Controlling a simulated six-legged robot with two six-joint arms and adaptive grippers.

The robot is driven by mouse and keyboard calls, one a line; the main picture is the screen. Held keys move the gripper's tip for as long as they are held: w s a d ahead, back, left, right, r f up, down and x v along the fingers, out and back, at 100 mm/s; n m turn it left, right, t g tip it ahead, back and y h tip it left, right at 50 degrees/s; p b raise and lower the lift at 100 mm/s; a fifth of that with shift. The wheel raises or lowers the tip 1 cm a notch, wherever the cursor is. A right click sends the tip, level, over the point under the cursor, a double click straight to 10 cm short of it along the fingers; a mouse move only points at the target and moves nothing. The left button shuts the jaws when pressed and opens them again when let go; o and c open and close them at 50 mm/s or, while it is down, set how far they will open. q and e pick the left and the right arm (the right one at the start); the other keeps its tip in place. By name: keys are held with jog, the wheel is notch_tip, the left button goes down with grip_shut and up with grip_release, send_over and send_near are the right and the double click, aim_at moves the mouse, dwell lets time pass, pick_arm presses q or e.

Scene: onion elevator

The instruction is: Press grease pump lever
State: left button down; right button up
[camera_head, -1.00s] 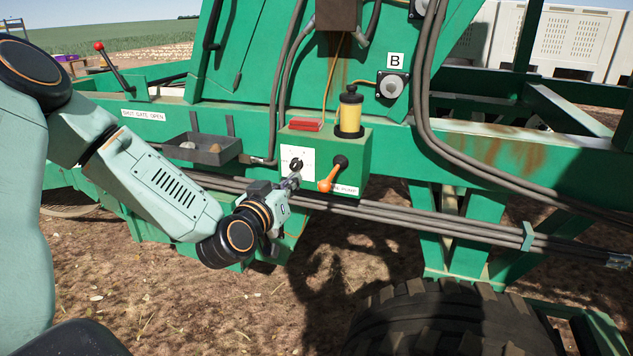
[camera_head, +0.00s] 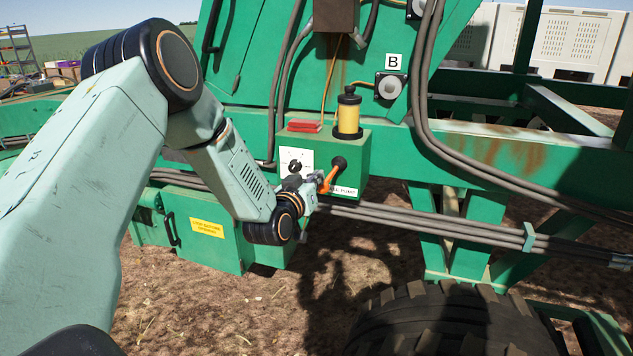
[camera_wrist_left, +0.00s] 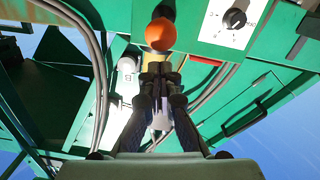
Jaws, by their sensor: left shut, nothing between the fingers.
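The grease pump lever (camera_head: 331,175) is orange with a black pivot, on the front of a green box labelled as a pump. It hangs down and to the left from its pivot. My left gripper (camera_head: 317,180) is shut and empty, its tips right beside the lever's lower end; I cannot tell whether they touch. In the left wrist view the lever's round orange end (camera_wrist_left: 160,34) lies just beyond the shut fingertips (camera_wrist_left: 156,68). My right gripper is not in view.
A white panel with a black knob (camera_head: 295,166) sits left of the lever. A yellow reservoir (camera_head: 348,115) and red blocks (camera_head: 304,126) stand on the box. Hoses (camera_head: 400,216) run below it. A large tire (camera_head: 450,320) is at the bottom.

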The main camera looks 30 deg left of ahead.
pick_arm(q)
jog(key=shift+a+f, duration=0.15)
jog(key=shift+f, duration=0.25)
jog(key=shift+d, duration=0.2)
notch_tip(320, 180, down, 10)
jog(key=t+b, duration=0.6)
jog(key=b, duration=1.5)
jog(key=shift+w+a+y, duration=0.15)
jog(key=shift+w+y, duration=0.15)
jog(key=shift+w, duration=0.1)
jog(key=shift+r, duration=0.1)
jog(key=shift+r, duration=0.1)
